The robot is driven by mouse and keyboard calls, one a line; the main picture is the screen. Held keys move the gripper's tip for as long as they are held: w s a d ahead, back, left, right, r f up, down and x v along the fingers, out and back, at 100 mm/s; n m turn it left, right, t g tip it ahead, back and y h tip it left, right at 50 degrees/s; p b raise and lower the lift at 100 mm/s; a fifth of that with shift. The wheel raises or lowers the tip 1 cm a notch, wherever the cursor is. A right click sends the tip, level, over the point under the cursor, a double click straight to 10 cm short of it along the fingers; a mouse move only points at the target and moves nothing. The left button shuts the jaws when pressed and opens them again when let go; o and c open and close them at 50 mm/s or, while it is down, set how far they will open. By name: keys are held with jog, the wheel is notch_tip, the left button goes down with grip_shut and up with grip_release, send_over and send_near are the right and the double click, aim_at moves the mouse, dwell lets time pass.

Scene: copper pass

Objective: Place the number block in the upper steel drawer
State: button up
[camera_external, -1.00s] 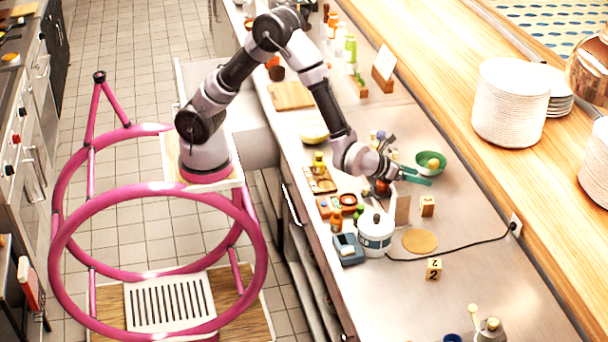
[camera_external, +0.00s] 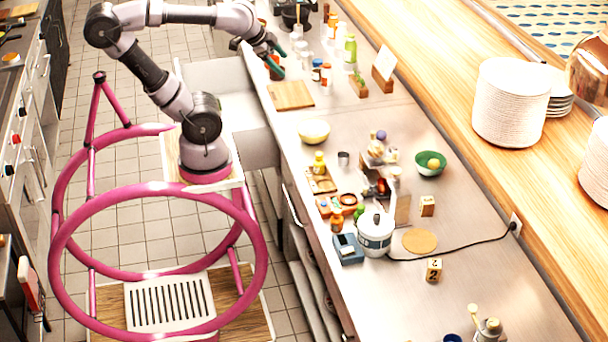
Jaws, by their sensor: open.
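I cannot tell from the picture which one is the number block. A steel drawer (camera_external: 212,74) stands pulled out from the counter's left side, behind my arm. Its inside is partly hidden, and I cannot tell whether it is the upper one. My gripper (camera_external: 276,58), with teal fingertips, is open, apparently empty, over the counter's far left edge, away from both blocks.
A wooden board (camera_external: 291,95) and several bottles are near my gripper. A yellow bowl (camera_external: 313,131), green bowl (camera_external: 431,162), white pot (camera_external: 375,236) and small containers crowd the middle counter. A black cord runs right from the pot. Plate stacks (camera_external: 510,102) stand on the wooden shelf.

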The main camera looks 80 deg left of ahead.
jog(key=shift+o, duration=0.5)
jog(key=shift+s+d+n, duration=0.15)
jog(key=shift+s+n, duration=0.25)
jog(key=shift+s, duration=0.1)
